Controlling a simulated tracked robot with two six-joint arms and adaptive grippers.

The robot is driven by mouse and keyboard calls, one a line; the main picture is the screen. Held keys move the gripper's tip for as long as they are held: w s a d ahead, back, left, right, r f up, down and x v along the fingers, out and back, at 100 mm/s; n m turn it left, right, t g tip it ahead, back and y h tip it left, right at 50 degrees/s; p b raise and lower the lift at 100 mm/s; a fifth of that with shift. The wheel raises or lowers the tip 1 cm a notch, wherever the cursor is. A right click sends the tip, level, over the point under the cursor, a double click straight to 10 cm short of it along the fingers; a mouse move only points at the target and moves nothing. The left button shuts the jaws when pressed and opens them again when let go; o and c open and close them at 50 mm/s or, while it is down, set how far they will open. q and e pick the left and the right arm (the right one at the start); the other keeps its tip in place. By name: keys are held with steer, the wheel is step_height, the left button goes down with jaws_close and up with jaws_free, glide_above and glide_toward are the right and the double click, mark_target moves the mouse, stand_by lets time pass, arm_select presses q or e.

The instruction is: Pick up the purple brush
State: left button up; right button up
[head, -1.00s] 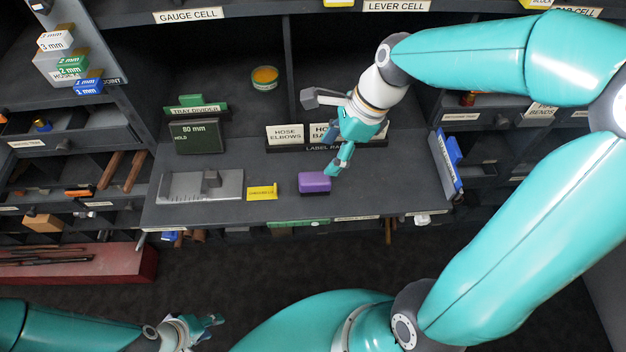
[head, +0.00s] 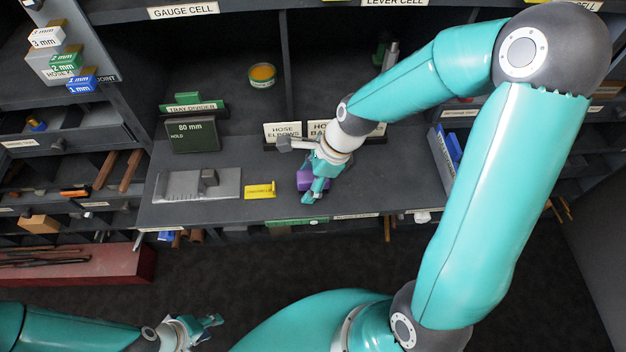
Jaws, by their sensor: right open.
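The purple brush (head: 304,181) lies on the grey shelf ledge (head: 350,207) in the middle of the head view. My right gripper (head: 310,190) is over it, pointing down, with its teal fingers covering the brush's middle and right part. The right gripper is open; I cannot tell whether its fingers touch the brush. My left gripper (head: 206,325) is at the bottom left, low over the floor, far from the brush. Whether its fingers are open or shut is too small to tell.
A yellow labelled block (head: 260,190) and a grey metal gauge plate (head: 185,186) lie left of the brush. Label holders (head: 282,133) stand behind it. A blue and white box (head: 445,158) stands at the right end. The ledge in front of the brush is bare.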

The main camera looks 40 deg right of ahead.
steer(key=c, duration=1.3)
jaws_close()
steer(key=shift+r, duration=0.15)
